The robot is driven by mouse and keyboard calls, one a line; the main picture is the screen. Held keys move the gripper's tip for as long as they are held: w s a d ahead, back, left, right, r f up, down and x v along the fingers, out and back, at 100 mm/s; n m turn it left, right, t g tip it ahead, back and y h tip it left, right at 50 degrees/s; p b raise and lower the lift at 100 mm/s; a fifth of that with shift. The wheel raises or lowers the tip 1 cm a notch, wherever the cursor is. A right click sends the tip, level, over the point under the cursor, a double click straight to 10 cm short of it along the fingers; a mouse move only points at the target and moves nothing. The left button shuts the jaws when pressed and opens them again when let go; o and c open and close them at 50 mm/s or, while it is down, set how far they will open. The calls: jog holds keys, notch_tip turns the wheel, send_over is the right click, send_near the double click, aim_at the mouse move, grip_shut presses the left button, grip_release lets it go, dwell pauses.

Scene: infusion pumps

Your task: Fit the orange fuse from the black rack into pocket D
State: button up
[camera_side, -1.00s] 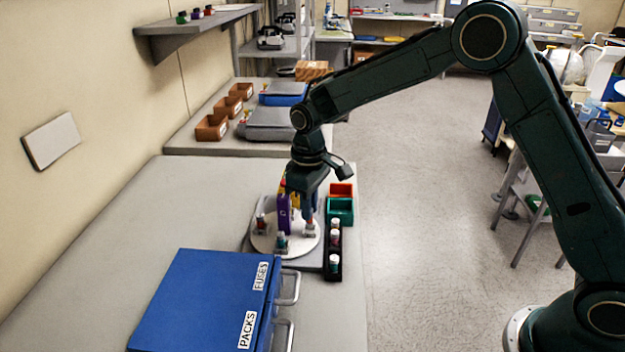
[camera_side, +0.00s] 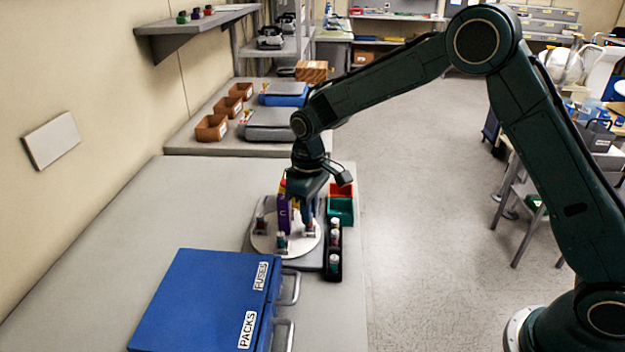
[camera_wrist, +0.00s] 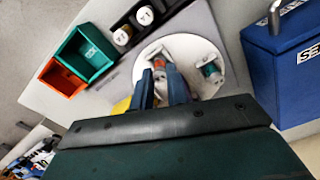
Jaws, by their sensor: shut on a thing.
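My gripper (camera_side: 308,222) is low over the right part of the round white turntable (camera_side: 267,243). In the wrist view my gripper (camera_wrist: 160,78) has its two blue-grey fingers close together. An orange-red fuse (camera_wrist: 159,63) shows between their tips, close to the disc; I cannot tell whether it is seated. A purple panel (camera_side: 283,215) with a letter that looks like C stands left of the gripper. Pocket D's label cannot be made out. The black rack (camera_side: 333,274) is right of the turntable and holds white-capped fuses (camera_side: 334,262).
A teal-banded fuse (camera_side: 281,241) and a dark red one (camera_side: 261,223) stand on the turntable. A green bin (camera_side: 341,211) and an orange bin (camera_side: 343,189) stand behind the rack. A blue cabinet (camera_side: 200,300) with handles is in front. The table's left side is clear.

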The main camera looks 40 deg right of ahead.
jog(key=shift+f, duration=0.4)
jog(key=o, duration=0.4)
jog(key=shift+o, duration=0.2)
jog(key=shift+r, duration=0.2)
jog(key=shift+r, duration=0.9)
jog(key=o, duration=0.6)
jog(key=shift+c, duration=0.2)
jog(key=shift+r, duration=0.15)
